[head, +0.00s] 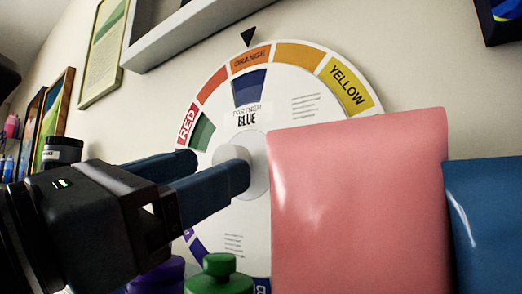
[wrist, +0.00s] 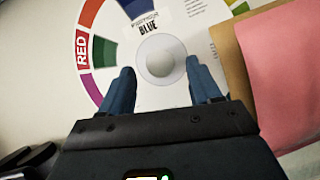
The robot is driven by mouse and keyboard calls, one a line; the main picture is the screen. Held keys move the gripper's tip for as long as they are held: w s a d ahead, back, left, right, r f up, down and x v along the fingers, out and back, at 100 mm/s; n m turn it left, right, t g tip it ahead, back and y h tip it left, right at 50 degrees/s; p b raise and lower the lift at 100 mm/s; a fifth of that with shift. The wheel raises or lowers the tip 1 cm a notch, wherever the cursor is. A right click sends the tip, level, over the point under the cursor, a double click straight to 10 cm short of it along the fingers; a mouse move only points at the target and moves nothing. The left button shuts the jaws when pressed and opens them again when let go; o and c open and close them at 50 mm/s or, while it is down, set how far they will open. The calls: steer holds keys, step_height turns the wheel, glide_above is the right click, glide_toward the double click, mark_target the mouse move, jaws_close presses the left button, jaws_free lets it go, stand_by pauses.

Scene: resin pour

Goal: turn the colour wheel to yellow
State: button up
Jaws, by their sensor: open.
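The colour wheel (head: 285,95) is a white disc on the wall with a ring of coloured segments. The black pointer (head: 248,37) above it stands over the orange segment (head: 251,60); the window below reads "PARTNER BLUE". The yellow segment (head: 346,86) lies to the right of the pointer. The wheel also shows in the wrist view (wrist: 205,45). Its pale round centre knob (wrist: 160,58) appears between my gripper's (wrist: 160,70) two fingers, with a gap on each side. In the head view my gripper (head: 217,166) is open and empty, one finger overlapping the knob (head: 235,153).
A pink panel (head: 358,200) stands in front of the wheel's lower right and hides part of it. A blue panel (head: 485,215) stands beside it. A green-capped bottle (head: 219,268) and a purple container (head: 160,275) are below. A grey shelf (head: 190,35) is above left.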

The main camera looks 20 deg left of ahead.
steer(key=shift+p+x, duration=0.3)
steer(key=shift+x, duration=1)
steer(key=shift+c, duration=0.4)
jaws_close()
